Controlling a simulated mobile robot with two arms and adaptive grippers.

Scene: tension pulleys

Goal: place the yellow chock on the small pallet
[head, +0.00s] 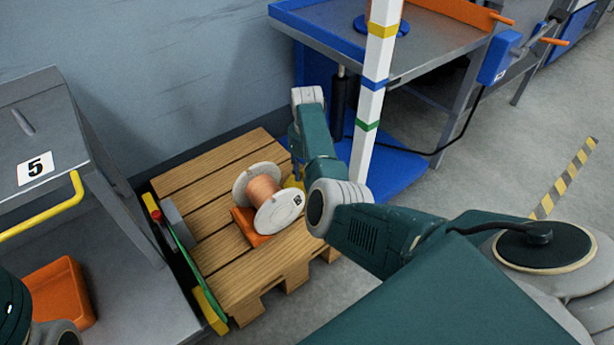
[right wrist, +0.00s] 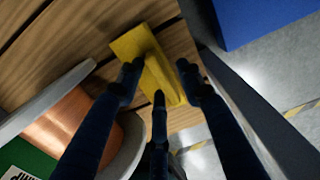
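The yellow chock (right wrist: 150,58) lies on the wooden slats of the small pallet (right wrist: 75,30) in the right wrist view. In the head view only a bit of the chock (head: 294,182) shows, beside the spool and partly behind my right arm. The pallet (head: 190,175) stands on the floor against the wall. My right gripper (right wrist: 159,72) has its dark fingers spread around the chock, with a gap at the right finger. In the head view this gripper is mostly hidden by my arm. My left gripper is not in view.
A copper wire spool (head: 265,190) with pale flanges rests on an orange base (head: 243,222) on the pallet. A grey cart (head: 90,255) marked 5 stands at left, with an orange bin (head: 60,290). A white striped post (head: 372,90) and a blue-edged bench (head: 410,45) stand at right.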

